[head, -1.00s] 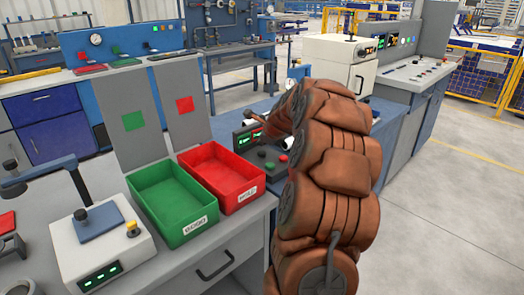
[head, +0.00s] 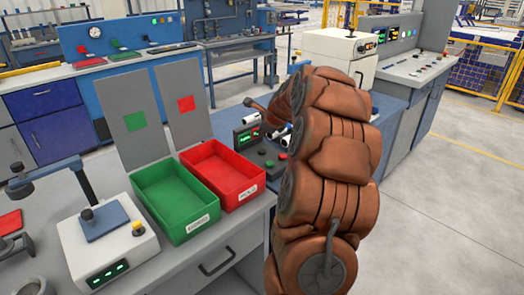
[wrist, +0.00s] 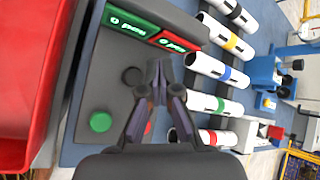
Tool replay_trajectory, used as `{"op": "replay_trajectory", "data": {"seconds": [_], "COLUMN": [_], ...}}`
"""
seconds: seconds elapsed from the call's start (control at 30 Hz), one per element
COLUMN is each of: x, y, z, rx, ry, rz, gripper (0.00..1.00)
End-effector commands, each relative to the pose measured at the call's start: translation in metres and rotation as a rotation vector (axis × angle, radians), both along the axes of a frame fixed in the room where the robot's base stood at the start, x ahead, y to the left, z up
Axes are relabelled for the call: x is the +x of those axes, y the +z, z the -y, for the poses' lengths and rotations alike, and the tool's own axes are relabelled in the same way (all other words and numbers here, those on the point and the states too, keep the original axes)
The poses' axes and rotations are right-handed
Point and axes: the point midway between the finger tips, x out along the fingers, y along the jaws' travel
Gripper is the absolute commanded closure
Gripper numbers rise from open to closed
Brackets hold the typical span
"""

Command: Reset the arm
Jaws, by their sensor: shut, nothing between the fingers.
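My gripper (wrist: 156,80) is shut and empty in the wrist view, with its fingertips together above a grey control box (wrist: 105,70). The box has a green button (wrist: 101,122), a black knob and lit green and red displays. A red button is partly hidden behind the fingers. In the head view my copper-brown arm rises in the middle and hides my gripper. Several white pipes with coloured bands (wrist: 215,68) lie in a row to the right of the fingers in the wrist view.
A green bin (head: 176,199) and a red bin (head: 222,175) stand side by side on the bench, both empty. A white device (head: 105,240) stands to their left. A white cabinet (head: 338,52) stands behind my arm. Open floor (head: 450,180) lies to the right.

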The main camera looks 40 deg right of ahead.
Motion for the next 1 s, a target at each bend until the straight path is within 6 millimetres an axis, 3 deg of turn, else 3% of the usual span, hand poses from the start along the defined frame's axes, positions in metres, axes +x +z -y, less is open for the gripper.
{"op": "replay_trajectory", "data": {"seconds": [0.47,0.57,0.77,1.0], "x": [0.000,0.004,0.000,-0.048], "y": [0.000,0.009,0.027,0.041], "z": [0.000,-0.034,-0.142,-0.272], "rx": [0.000,-0.029,-0.144,-0.317], "ry": [0.000,0.101,0.451,0.948], "rz": [0.000,-0.037,-0.159,-0.312], "gripper": [1.00,1.00,1.00,1.00]}}
